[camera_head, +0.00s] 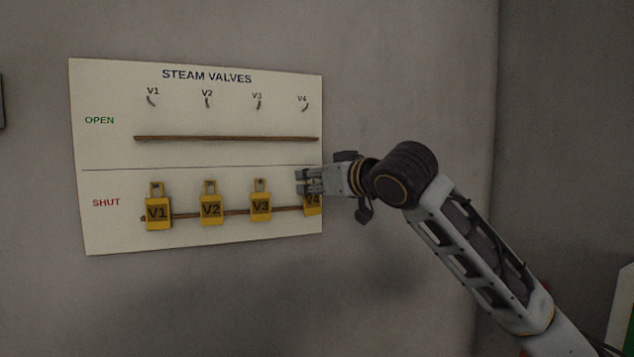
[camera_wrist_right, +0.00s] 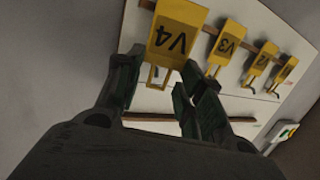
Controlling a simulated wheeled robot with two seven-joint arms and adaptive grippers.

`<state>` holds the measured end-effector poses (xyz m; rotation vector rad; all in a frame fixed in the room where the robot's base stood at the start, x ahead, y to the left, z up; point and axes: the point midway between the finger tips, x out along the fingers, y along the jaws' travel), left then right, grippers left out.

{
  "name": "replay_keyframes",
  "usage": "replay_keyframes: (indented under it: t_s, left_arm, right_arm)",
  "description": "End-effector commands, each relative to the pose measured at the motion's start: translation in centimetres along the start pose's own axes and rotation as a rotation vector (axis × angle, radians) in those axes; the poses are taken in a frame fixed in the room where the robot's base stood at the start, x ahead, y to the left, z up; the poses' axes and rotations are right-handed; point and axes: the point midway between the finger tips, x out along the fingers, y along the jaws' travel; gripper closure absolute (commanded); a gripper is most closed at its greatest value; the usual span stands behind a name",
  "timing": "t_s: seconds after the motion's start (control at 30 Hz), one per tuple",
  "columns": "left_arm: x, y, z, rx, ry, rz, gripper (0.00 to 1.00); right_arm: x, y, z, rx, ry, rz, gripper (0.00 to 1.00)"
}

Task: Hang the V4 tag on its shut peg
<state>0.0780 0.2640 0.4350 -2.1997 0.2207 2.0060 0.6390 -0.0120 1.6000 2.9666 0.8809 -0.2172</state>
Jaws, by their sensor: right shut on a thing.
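The yellow V4 tag (camera_head: 313,204) is at the right end of the SHUT row on the white steam valves board (camera_head: 200,255). My right gripper (camera_head: 308,183) is shut on the upper part of the V4 tag, coming from the right. The right wrist view shows the V4 tag (camera_wrist_right: 176,32) between the fingertips (camera_wrist_right: 157,75), its loop toward the gripper. The V4 shut peg is hidden behind the gripper and tag, so I cannot tell whether the tag is on it. My left gripper is not in view.
The V1 (camera_head: 158,211), V2 (camera_head: 211,208) and V3 (camera_head: 261,205) tags hang in the SHUT row, left of V4. A brown ledge (camera_head: 185,216) runs behind them. The OPEN row has bare pegs (camera_head: 258,105) above another brown ledge (camera_head: 225,138). The wall is clear below the board.

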Motion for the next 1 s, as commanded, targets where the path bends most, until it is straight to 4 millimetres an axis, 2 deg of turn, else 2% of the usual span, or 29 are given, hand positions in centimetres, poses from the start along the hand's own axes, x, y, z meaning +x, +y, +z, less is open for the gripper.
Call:
replay_keyframes:
  t_s: [0.6, 1.0]
  left_arm:
    - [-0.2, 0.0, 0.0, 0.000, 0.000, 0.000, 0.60]
    - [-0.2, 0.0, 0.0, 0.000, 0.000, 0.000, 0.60]
  right_arm:
    - [2.1, 0.5, 0.2, 0.000, -0.001, -0.001, 0.71]
    - [2.8, 0.7, 0.7, -0.001, 0.000, 0.000, 0.71]
